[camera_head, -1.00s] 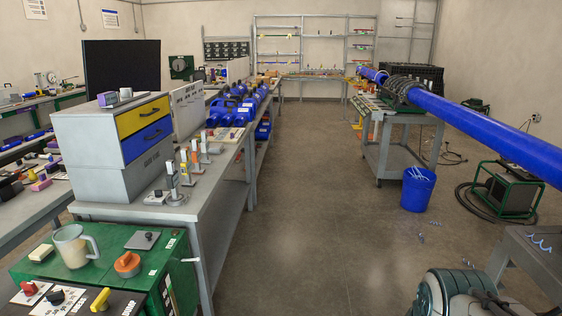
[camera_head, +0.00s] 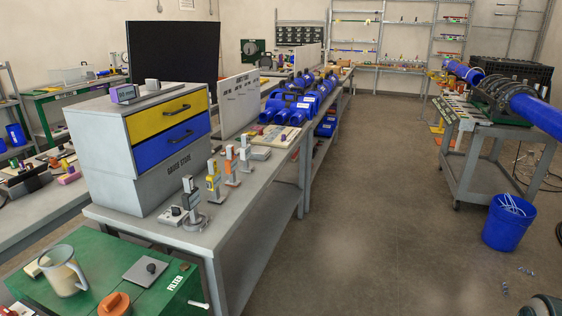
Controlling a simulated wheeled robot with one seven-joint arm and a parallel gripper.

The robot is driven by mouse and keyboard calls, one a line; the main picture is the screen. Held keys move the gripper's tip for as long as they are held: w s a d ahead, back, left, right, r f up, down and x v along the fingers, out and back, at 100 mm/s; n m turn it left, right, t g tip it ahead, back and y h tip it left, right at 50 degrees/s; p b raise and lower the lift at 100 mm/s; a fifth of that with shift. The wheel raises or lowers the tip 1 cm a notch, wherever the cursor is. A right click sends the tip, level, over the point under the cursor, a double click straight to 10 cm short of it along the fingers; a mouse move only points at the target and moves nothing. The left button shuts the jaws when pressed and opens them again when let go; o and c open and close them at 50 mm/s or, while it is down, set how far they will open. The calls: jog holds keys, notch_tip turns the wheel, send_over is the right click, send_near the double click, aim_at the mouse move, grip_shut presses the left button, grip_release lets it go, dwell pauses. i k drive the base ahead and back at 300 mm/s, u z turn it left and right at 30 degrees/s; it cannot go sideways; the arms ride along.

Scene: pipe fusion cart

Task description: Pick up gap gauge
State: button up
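Several small upright gauge-like tools stand in a row on the grey bench (camera_head: 250,215): a grey one (camera_head: 190,200), a yellow one (camera_head: 213,182), an orange one (camera_head: 231,165) and a whitish one (camera_head: 245,155). I cannot tell which of them, if any, is the gap gauge. Beside the row is a grey cabinet (camera_head: 95,150) with a yellow drawer (camera_head: 165,117) and a blue drawer (camera_head: 170,143), both shut. Small items, one purple and grey (camera_head: 125,94), lie on its top. My gripper is not in view.
A green cart (camera_head: 95,280) with a mug (camera_head: 64,272) and an orange knob-like item (camera_head: 115,304) stands at the near left. A blue bucket (camera_head: 506,225) and a pipe cart (camera_head: 480,165) stand at the right. The floor (camera_head: 370,220) between is clear.

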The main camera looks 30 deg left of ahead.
aim_at(231, 165)
jog(key=u, duration=0.05)
jog(key=i, duration=1.55)
jog(key=u, duration=0.65)
jog(key=i, duration=1.35)
jog(key=u, duration=1.8)
jog(key=i, duration=0.9)
jog(key=u, duration=0.75)
